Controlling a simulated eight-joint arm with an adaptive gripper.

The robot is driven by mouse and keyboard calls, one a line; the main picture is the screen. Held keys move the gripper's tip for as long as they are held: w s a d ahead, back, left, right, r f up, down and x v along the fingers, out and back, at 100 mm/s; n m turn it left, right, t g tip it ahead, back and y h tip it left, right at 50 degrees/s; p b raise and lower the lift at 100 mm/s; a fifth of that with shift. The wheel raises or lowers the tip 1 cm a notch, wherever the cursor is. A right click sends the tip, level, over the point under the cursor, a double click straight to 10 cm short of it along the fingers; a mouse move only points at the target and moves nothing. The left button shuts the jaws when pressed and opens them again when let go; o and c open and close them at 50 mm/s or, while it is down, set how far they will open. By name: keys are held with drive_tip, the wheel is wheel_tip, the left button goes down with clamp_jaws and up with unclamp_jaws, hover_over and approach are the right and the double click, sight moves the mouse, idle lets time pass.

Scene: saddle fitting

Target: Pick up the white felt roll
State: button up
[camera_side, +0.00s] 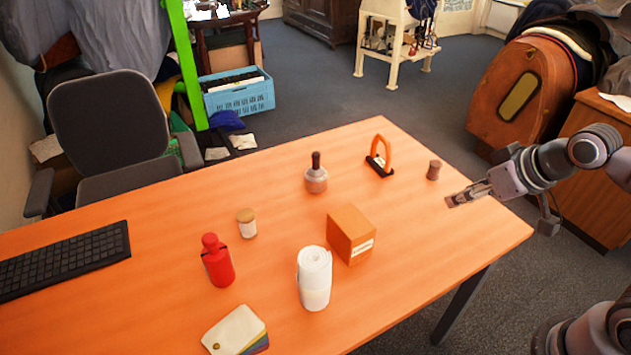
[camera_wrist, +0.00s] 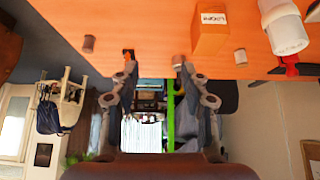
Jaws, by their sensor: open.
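The white felt roll (camera_side: 314,278) stands upright near the front middle of the orange table, in front of an orange box. In the wrist view it shows at the upper right (camera_wrist: 284,27), partly cut off by the frame edge. My gripper (camera_side: 454,201) is above the table's right end, well to the right of the roll and apart from it. In the wrist view its two fingers (camera_wrist: 155,66) are spread with nothing between them.
The orange box (camera_side: 350,234) stands between my gripper and the roll. A red bottle (camera_side: 217,260), jar (camera_side: 246,223), flask (camera_side: 316,176), orange-handled tool (camera_side: 380,156), small brown cylinder (camera_side: 433,170), swatches (camera_side: 235,331) and keyboard (camera_side: 65,260) occupy the table (camera_side: 170,225). The front right is clear.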

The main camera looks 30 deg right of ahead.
drive_tip(key=shift+o, duration=0.3)
drive_tip(key=o, duration=0.9)
